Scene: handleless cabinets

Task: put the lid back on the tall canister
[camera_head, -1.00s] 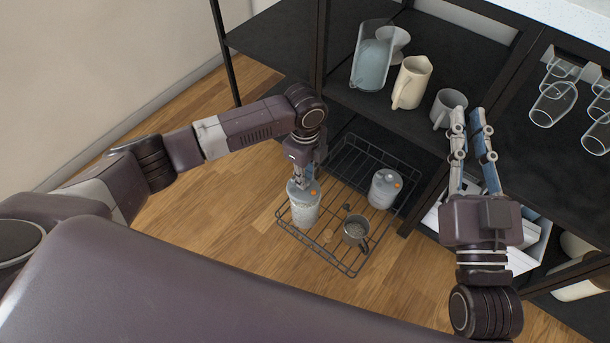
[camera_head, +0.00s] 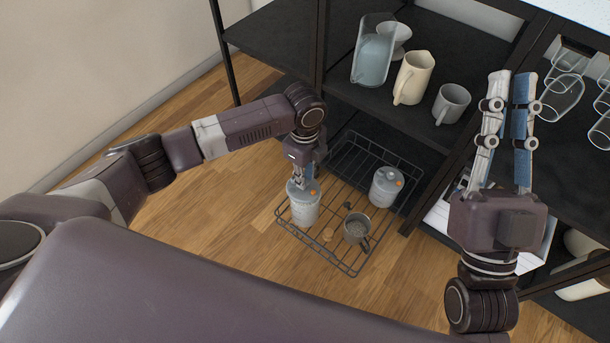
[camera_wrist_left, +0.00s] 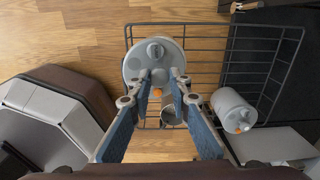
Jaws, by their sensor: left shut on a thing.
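The tall canister (camera_head: 305,215) is pale grey and stands upright at the left of the wire rack. Its grey round lid (camera_head: 294,187) is at the canister's mouth; whether it sits fully flush I cannot tell. The lid also shows in the left wrist view (camera_wrist_left: 136,68), with a round knob and an orange clip. My left gripper (camera_head: 302,181) points down from above and is shut on the lid; its fingers (camera_wrist_left: 158,76) meet over it and hide part of it. My right gripper (camera_head: 512,76) is empty, its fingers slightly apart, away from the canister at the right.
A shorter lidded canister (camera_head: 384,190) and a dark grey mug (camera_head: 355,229) stand on the wire rack (camera_head: 335,262). The shelf above holds a glass jug (camera_head: 372,62), a cream pitcher (camera_head: 413,76) and a grey mug (camera_head: 452,103). Glasses (camera_head: 563,95) are at the right.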

